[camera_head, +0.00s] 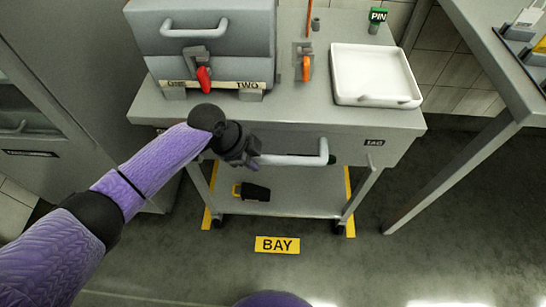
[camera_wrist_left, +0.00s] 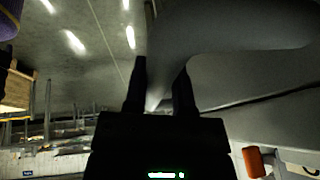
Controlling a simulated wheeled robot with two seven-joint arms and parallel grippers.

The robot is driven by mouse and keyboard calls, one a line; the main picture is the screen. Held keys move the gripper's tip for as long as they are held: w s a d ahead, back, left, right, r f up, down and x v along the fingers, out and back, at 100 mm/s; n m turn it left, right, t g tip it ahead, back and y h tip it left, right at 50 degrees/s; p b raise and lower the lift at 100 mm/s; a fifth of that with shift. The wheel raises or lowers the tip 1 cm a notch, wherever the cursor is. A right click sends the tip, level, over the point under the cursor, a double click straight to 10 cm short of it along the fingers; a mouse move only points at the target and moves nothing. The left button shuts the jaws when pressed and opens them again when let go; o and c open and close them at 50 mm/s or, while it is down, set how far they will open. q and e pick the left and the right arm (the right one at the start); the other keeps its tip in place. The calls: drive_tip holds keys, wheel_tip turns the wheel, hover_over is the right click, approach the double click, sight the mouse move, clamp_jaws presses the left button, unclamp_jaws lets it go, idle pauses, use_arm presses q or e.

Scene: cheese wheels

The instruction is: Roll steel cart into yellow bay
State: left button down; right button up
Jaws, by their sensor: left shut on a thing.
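The steel cart (camera_head: 300,114) stands upright in the head view, with a flat top, a lower shelf and front wheels on the floor. Its light bar handle (camera_head: 300,160) runs along the front. My left gripper (camera_head: 252,158) is shut on the left part of this handle. The fingers also show in the left wrist view (camera_wrist_left: 160,85), with the gripped part dark and hard to make out. Yellow bay lines show on the floor at the left (camera_head: 207,212) and right (camera_head: 349,205), and the cart's front wheels stand between them. The back of the bay is hidden. My right gripper is out of view.
A grey box (camera_head: 205,38) with a red lever and a white tray (camera_head: 374,74) sit on the cart. A black-and-yellow item (camera_head: 252,191) lies on the lower shelf. A yellow BAY sign (camera_head: 277,244) lies in front. A cabinet flanks the left, a grey table (camera_head: 482,40) the right.

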use_arm(q)
drive_tip(key=shift+f, duration=0.1)
drive_tip(key=shift+w+b, duration=0.35)
drive_tip(key=shift+b, duration=0.2)
drive_tip(key=shift+w+b, duration=0.55)
drive_tip(key=shift+w, duration=0.25)
drive_tip(key=shift+c, duration=2.3)
unclamp_jaws()
drive_tip(key=shift+w, duration=0.15)
drive_tip(key=o, duration=0.5)
drive_tip(key=shift+c, duration=0.2)
